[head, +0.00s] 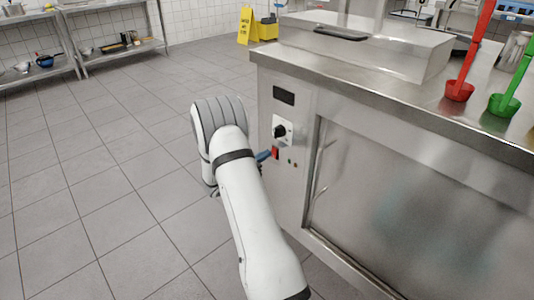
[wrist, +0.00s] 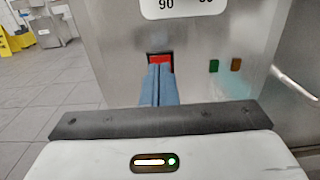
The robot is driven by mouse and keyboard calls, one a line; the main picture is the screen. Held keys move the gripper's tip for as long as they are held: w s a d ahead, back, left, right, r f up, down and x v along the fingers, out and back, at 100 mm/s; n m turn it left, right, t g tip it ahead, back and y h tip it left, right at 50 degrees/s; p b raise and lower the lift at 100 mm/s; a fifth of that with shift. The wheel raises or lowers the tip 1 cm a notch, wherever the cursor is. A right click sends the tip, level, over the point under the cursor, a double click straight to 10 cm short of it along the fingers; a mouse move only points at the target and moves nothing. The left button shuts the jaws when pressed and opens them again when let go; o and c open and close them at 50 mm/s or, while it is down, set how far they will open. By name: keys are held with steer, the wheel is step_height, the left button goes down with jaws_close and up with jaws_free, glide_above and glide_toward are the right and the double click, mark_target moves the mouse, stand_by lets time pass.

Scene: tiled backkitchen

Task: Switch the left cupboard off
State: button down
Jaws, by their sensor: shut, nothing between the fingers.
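The steel cupboard (head: 400,190) stands on the right in the head view, with a control panel on its left end. The panel has a dark display (head: 284,96), a black dial (head: 280,131) and a red switch (head: 275,153). In the wrist view the red switch (wrist: 160,59) sits in a dark frame. My gripper (wrist: 160,70) is shut and empty, with its blue fingertips at the lower part of the switch, covering it. I cannot tell whether they touch it. In the head view my gripper (head: 264,156) is partly hidden behind my arm.
Green (wrist: 214,66) and amber (wrist: 236,64) indicators sit right of the switch. The cupboard door handle (wrist: 296,83) is further right. A yellow floor sign (head: 245,25) is at the back. The tiled floor at left is clear.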

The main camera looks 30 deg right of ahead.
steer(key=s+a+r+p, duration=0.1)
steer(key=a+p, duration=0.2)
steer(key=a, duration=0.9)
steer(key=shift+s+r, duration=0.2)
steer(key=shift+s, duration=0.05)
steer(key=s+a+r+m+g+y+p, duration=0.25)
steer(key=s+r+m+y+p, duration=0.2)
steer(key=s+r+p, duration=0.55)
steer(key=s+a+r+m+g+y+p, duration=0.1)
steer(key=s+r+m+g+y+p, duration=0.4)
steer(key=r, duration=1)
steer(key=s+a+r+m+t+y+p, duration=0.3)
steer(key=s+a+r+m+y+p, duration=0.1)
steer(key=r, duration=0.5)
steer(key=s+a+r+m+t+y+p, duration=0.4)
steer(key=s+a+r+m+p, duration=0.2)
steer(key=s+a+r+p, duration=0.3)
steer(key=shift+s+a+r+p, duration=0.25)
steer(key=shift+a+r+p, duration=0.25)
steer(key=shift+a+r, duration=0.35)
